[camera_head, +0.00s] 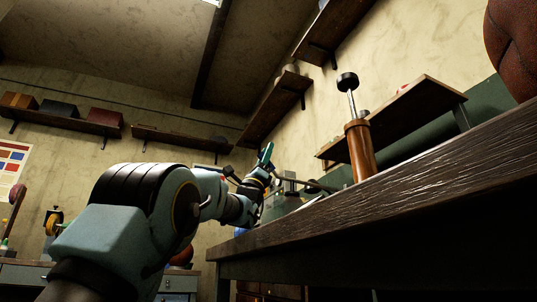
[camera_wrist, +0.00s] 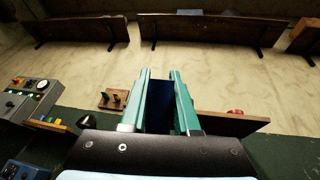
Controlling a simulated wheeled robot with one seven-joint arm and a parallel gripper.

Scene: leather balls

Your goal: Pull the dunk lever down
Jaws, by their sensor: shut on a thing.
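My gripper (camera_head: 266,156), with green fingers, is raised above the far end of the workbench in the head view. In the wrist view my gripper (camera_wrist: 160,73) has its two fingers parallel, with a narrow dark blue thing (camera_wrist: 161,115) between them. Its shape is mostly hidden by the fingers and the gripper body, and I cannot tell if it is part of the dunk lever. In the head view a dark rod (camera_head: 318,186) runs to the right just beside my gripper, above the bench. I cannot make out the dunk lever for certain.
The workbench (camera_head: 400,205) fills the right side, with a brown pump-like cylinder (camera_head: 360,150) and a large leather ball (camera_head: 517,45) on it. In the wrist view a grey control box (camera_wrist: 28,99) stands left. Wall shelves (camera_wrist: 200,30) lie beyond the fingers.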

